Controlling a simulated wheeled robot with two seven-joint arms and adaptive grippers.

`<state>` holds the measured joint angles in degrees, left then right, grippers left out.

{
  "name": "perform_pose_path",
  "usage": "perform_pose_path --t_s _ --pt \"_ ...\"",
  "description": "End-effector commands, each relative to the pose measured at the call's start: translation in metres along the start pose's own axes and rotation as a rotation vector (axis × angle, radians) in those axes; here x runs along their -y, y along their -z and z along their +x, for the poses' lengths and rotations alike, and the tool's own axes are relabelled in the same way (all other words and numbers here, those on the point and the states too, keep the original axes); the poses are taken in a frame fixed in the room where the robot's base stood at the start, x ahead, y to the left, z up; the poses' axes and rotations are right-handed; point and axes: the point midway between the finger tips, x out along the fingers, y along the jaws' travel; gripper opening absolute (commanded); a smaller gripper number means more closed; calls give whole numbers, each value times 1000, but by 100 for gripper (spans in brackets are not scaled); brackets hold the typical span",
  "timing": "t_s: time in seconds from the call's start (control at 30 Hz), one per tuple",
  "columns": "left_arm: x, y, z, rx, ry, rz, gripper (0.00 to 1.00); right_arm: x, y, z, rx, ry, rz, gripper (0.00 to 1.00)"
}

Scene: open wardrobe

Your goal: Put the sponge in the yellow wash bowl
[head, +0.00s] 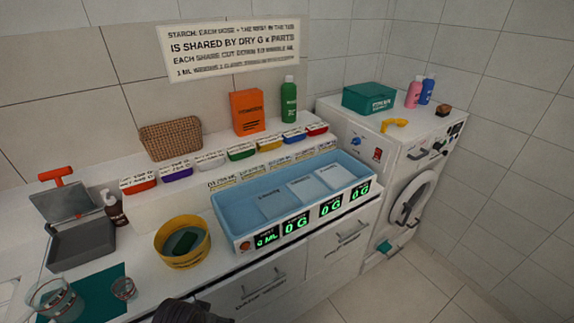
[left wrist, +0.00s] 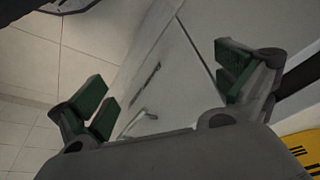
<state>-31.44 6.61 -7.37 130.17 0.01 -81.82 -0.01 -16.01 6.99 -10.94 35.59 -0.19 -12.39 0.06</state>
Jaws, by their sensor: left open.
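The yellow wash bowl (head: 163,256) stands on the white counter, left of the blue tray. A dark green block that looks like the sponge (head: 183,240) lies inside the bowl, within its rim. My left gripper (left wrist: 165,85) is open in the left wrist view, its green-padded fingers wide apart with nothing between them. Pale cabinet fronts and a handle show behind it. A dark part of my arm shows at the bottom edge of the head view, in front of the counter below the bowl; its fingertips cannot be made out there. My right gripper is not in view.
A blue divided tray (head: 228,222) with displays stands right of the bowl. Glass beakers (head: 54,300) stand at front left. A washing machine (head: 400,180) is at right.

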Motion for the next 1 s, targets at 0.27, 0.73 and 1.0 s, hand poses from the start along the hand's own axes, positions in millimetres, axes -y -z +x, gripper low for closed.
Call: perform_pose_path --t_s 0.27,0.73,1.0 --pt "-3 -17 67 24 -4 3 100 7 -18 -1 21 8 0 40" --pt "-8 -67 174 64 -10 10 100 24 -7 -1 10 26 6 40" --pt "-11 -109 229 87 -12 14 100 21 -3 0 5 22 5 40"
